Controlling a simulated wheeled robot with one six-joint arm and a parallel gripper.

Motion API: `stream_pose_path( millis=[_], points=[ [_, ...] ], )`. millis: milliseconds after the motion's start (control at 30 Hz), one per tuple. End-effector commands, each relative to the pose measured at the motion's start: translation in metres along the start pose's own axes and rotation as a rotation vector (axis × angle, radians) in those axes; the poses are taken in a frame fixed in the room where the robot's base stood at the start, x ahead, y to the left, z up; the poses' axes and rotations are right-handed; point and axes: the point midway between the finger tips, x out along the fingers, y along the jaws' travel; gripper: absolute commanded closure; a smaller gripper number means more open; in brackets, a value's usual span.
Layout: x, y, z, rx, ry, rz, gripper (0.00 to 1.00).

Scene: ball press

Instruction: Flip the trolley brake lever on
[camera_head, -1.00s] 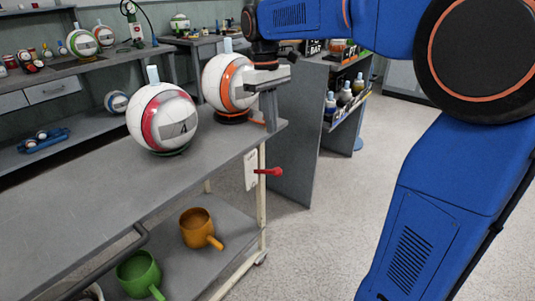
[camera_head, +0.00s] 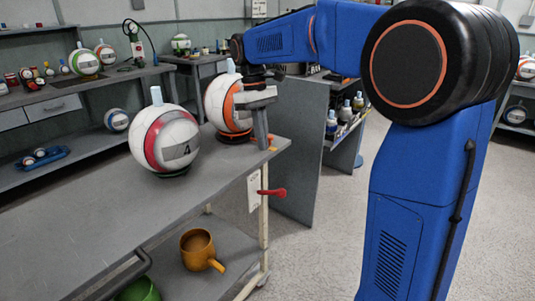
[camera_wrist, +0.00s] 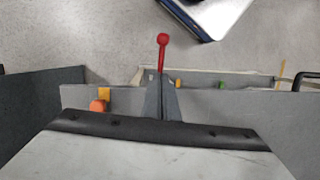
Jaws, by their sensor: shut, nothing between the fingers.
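The red brake lever (camera_head: 271,192) sticks out sideways from a white plate (camera_head: 254,191) at the right end of the grey trolley (camera_head: 110,215). In the wrist view the lever (camera_wrist: 162,52) shows its round knob just beyond my fingertips, and its lower part is hidden behind them. My gripper (camera_head: 262,146) points down at the trolley's right end, above the lever and beside the orange-striped ball. In the wrist view my gripper (camera_wrist: 163,92) has its fingers together with nothing between them. I cannot tell whether it touches the lever.
An orange-striped ball (camera_head: 222,104) and a red-striped ball (camera_head: 158,145) stand on the trolley top. An orange mug (camera_head: 197,244) and a green mug (camera_head: 138,291) are on the lower shelf. A grey panel (camera_head: 297,150) stands behind. Floor right of the lever is clear.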

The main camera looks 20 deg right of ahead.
Motion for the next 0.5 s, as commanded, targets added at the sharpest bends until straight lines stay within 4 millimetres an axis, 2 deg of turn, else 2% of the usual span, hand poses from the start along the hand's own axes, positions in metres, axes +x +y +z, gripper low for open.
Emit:
stream_pose_path(
  millis=[500],
  points=[
    [0.089, 0.000, 0.001, 0.000, -0.003, -0.001, 1.00]
  ],
)
